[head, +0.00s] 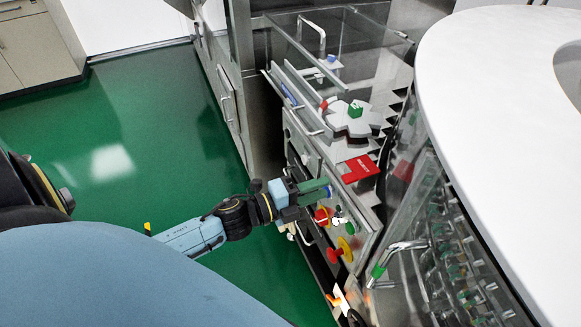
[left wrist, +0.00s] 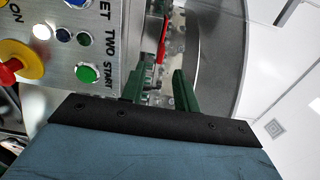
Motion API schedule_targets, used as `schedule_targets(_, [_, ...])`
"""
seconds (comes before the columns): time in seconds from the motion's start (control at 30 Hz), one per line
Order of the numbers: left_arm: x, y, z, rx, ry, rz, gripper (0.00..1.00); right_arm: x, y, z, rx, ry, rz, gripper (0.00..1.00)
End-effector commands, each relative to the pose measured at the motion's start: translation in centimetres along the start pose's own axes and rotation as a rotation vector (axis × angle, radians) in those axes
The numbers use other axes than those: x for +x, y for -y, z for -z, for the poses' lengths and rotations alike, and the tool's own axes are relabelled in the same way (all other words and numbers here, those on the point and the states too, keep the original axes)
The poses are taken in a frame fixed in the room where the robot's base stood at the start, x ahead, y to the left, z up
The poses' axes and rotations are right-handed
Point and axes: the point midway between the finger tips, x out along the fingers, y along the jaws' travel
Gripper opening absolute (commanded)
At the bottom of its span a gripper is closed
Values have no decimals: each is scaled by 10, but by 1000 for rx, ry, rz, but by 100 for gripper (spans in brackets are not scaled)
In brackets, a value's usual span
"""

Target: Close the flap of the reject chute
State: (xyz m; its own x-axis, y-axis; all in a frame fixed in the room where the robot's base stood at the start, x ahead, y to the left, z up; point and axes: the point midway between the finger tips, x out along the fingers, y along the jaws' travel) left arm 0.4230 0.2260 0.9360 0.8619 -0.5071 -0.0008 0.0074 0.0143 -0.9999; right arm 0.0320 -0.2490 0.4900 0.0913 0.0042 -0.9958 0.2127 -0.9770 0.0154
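A red flap (head: 360,168) with white lettering, which I take to be the reject chute's flap, lies just beyond the top edge of the control panel. Its lettering is too small to read surely. In the left wrist view a thin red strip (left wrist: 163,38), probably its edge, shows ahead of the fingers. My left gripper (head: 322,190) is in front of the panel, below and left of the flap and apart from it. In the left wrist view its two green fingers (left wrist: 159,90) stand apart with nothing held between them. My right gripper is not in view.
The control panel (head: 352,238) has red knobs on yellow rings and small buttons, close beside my left gripper; a green button (left wrist: 86,73) shows near. A clear-walled enclosure holds a grey star wheel (head: 354,121). The green floor is clear at left.

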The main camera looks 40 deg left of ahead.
Motion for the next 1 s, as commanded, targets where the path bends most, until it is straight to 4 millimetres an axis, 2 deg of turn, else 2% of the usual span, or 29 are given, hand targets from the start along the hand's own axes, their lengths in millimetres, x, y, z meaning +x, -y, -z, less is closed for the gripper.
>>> schedule_targets(0.03, [-12,-2,1,-2,0,-3,31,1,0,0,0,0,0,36])
schedule_targets(0.2, [-42,-2,1,-2,0,-3,31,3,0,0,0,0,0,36])
schedule_targets(0.4, [-65,-1,0,-2,0,-1,31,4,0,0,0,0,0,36])
schedule_targets(0.6, [-72,0,0,0,-1,2,31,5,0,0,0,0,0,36])
schedule_targets(1.0, [-72,0,0,0,-1,1,31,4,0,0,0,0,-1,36])
